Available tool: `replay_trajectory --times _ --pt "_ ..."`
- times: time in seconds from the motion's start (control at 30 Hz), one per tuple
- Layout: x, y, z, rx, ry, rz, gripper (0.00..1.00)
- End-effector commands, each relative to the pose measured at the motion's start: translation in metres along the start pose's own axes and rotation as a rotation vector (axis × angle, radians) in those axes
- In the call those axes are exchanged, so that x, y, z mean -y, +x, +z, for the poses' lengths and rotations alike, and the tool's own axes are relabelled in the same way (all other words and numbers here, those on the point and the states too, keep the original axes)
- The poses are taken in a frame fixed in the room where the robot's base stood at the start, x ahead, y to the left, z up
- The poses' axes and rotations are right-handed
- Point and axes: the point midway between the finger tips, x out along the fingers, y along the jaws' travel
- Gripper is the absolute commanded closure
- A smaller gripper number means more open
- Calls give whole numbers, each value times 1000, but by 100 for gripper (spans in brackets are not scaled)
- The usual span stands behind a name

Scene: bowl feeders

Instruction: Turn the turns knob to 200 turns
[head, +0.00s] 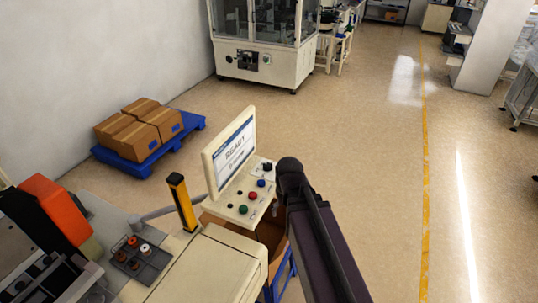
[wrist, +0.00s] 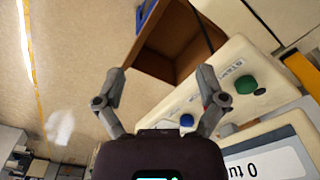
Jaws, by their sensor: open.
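A cream control panel (head: 226,207) with a tilted screen (head: 235,155) reading READY stands in the lower middle of the head view. A dark knob (head: 267,167) sits at its far right corner, beyond a blue button (head: 261,183); its pointer and markings are too small to read. In the wrist view my gripper (wrist: 161,74) is open and empty, its fingers spread over an open brown box. The blue button (wrist: 187,120) is beside its right finger. I cannot make out the knob there; the gripper body may hide it. The screen (wrist: 265,165) shows a cut-off "0 tu".
A green button (wrist: 246,84) and a red button (head: 252,196) are on the panel. The brown box (wrist: 160,62) lies below the panel edge. A yellow and black post (head: 183,203) stands left of the panel. Open floor lies to the right.

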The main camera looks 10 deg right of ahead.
Motion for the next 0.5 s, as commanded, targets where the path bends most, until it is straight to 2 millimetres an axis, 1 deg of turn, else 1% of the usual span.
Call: replay_trajectory --times 0.03,0.1,0.17,0.23,0.37,0.47,0.5 --pt "0 -21 -4 -3 4 0 10" --pt "0 -34 -9 -6 12 0 10" --pt "0 -43 -13 -8 23 0 10" --pt "5 -53 -19 -10 36 -1 10" --pt "6 -70 -32 -13 78 -1 10" --pt "6 -81 -48 -14 131 -2 10" --pt "6 -86 -58 -14 161 -2 10"
